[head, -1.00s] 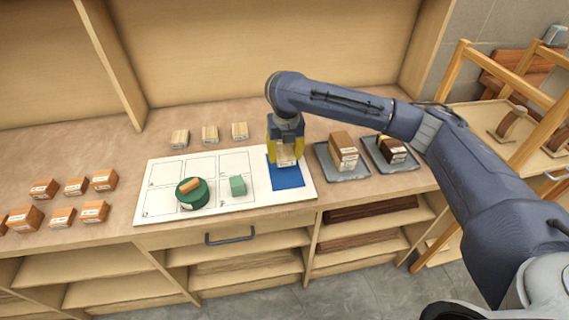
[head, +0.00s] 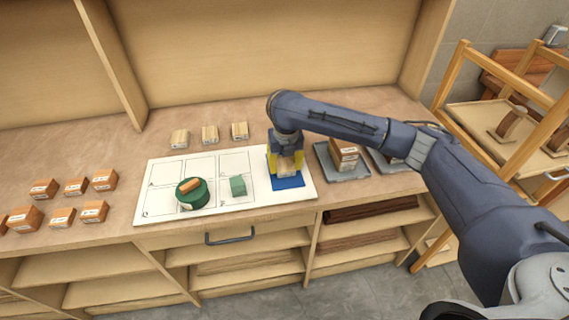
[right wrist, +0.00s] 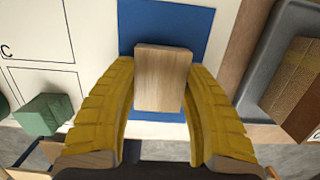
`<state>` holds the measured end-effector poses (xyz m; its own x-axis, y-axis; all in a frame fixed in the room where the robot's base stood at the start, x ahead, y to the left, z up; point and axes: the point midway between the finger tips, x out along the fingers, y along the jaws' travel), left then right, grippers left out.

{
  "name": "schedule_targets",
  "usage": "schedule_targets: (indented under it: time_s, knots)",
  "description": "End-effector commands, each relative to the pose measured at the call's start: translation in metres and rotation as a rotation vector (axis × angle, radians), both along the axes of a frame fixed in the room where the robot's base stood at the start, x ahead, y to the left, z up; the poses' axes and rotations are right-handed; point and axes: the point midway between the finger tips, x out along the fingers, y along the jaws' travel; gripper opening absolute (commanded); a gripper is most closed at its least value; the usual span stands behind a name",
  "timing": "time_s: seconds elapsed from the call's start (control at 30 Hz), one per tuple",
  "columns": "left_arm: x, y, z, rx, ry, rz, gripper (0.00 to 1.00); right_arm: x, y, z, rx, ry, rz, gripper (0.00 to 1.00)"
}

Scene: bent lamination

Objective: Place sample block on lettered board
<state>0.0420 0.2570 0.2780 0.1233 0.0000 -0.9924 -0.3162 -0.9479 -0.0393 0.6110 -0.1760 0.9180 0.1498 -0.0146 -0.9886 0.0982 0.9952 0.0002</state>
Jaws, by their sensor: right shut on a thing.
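The lettered board (head: 152,207) is a white sheet with outlined cells and a blue patch (head: 287,183) at its right end. My right gripper (head: 285,170) is over the blue patch, its yellow fingers shut on a light wooden sample block (right wrist: 162,78). In the right wrist view the block sits between the fingers with the blue patch behind it; whether it touches the board I cannot tell. A green round piece (head: 192,198) with an orange block (head: 190,185) on top, and a green cube (head: 237,186), stand on the board. My left gripper is out of view.
Light blocks (head: 210,134) stand behind the board. Several orange blocks (head: 75,186) lie to the left. Grey trays (head: 343,172) with brown blocks (head: 343,152) stand to the right, partly behind my arm. A drawer handle (head: 229,236) is below the counter edge.

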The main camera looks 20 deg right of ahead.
Motion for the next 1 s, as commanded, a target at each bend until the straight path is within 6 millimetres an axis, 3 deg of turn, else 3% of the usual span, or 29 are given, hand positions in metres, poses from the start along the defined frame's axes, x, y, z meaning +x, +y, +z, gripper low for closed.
schedule_targets:
  time_s: [0.07, 0.1, 0.27, 0.67, 1.0]
  knots:
    - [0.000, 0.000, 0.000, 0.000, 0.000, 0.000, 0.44, 0.000, 0.000, -0.002, -0.001, 0.000, -0.001, 0.18]
    - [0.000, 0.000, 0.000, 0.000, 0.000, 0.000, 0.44, 0.000, 0.000, -0.003, 0.000, 0.000, -0.001, 0.51]
    - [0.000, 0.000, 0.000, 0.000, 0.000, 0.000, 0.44, 0.000, 0.000, -0.002, 0.000, 0.000, -0.001, 0.69]
    - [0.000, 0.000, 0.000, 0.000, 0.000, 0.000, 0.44, 0.000, 0.000, 0.006, 0.000, -0.001, 0.001, 0.69]
    - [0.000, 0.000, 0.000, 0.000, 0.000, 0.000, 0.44, -0.007, 0.001, 0.058, -0.001, -0.004, 0.001, 0.69]
